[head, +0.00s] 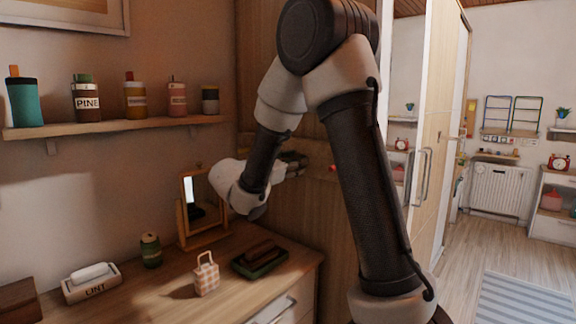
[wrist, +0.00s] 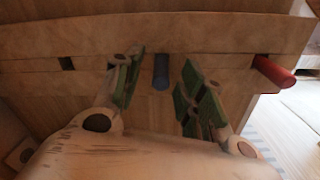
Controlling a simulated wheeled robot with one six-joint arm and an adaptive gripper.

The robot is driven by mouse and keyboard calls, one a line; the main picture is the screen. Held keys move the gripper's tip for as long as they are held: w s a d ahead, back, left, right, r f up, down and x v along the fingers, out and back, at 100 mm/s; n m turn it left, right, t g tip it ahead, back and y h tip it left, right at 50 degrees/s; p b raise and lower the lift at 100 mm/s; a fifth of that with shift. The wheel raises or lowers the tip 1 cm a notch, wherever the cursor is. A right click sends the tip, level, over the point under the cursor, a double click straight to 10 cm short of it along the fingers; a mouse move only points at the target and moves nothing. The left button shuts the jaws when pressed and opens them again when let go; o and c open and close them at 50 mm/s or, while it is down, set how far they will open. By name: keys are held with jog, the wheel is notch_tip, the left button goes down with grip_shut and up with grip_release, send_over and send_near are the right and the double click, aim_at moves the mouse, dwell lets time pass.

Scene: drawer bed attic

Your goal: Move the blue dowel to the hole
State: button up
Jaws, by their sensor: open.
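The blue dowel (wrist: 161,72) sticks out of a wooden rail (wrist: 215,67) in the wrist view. My gripper (wrist: 160,80) is open, with one green-padded finger on each side of the dowel and a gap visible on both sides. A dark square hole (wrist: 66,63) is in the same rail, left of the dowel. In the head view my gripper (head: 292,160) is by the wooden panel, partly hidden by my wrist; I cannot make out the blue dowel or the hole there.
A red dowel (wrist: 273,73) sticks out of the rail to the right; it also shows in the head view (head: 333,168). A mirror (head: 201,205), checked bag (head: 206,275) and dark tray (head: 259,262) stand on the dresser (head: 150,305) below my arm. Floor at right is open.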

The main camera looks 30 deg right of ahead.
grip_shut()
jog(key=c, duration=0.8)
grip_release()
grip_shut()
jog(key=v, duration=0.6)
jog(key=shift+a, duration=0.2)
dwell(0.4)
